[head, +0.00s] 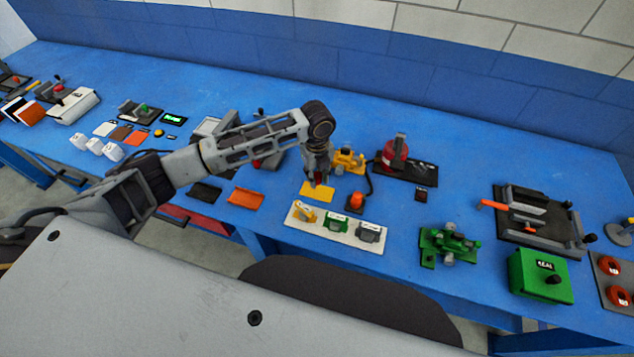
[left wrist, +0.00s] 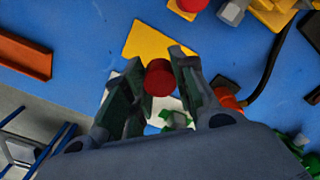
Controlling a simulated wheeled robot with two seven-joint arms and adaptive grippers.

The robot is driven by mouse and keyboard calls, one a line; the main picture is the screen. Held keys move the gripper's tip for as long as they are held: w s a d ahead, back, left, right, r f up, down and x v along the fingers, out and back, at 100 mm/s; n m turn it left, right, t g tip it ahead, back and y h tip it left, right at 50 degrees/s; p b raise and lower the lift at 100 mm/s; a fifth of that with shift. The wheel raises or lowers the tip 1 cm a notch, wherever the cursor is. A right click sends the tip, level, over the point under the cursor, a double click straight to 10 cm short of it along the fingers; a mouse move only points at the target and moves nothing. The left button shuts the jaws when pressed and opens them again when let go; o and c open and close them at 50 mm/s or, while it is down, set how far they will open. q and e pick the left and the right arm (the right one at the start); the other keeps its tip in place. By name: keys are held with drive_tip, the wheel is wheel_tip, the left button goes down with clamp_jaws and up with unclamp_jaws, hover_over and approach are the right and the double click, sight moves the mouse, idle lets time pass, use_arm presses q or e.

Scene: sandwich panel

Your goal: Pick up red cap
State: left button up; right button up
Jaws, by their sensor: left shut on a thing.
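The red cap (left wrist: 159,78) is a small round red piece between the fingertips of my left gripper (left wrist: 155,82) in the left wrist view. The gripper is shut on it. In the head view my left gripper (head: 318,174) points down above the yellow plate (head: 318,190), and the cap is mostly hidden there by the fingers. The yellow plate also shows in the left wrist view (left wrist: 150,40), beyond the fingertips. My right gripper is in neither view.
A white tray (head: 296,222) with yellow, green and grey pieces lies in front of the gripper. A yellow device (head: 347,160) and an orange-topped piece (head: 355,202) stand close to its right. A red round device (head: 394,154) stands further right. Bare blue table lies behind.

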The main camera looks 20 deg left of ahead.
sight(317, 175)
use_arm(q)
drive_tip(key=shift+r, duration=2.1)
drive_tip(key=shift+r, duration=0.1)
drive_tip(key=shift+s+d+r+p, duration=0.1)
drive_tip(key=shift+s+r+p, duration=0.15)
drive_tip(key=shift+r+p, duration=0.55)
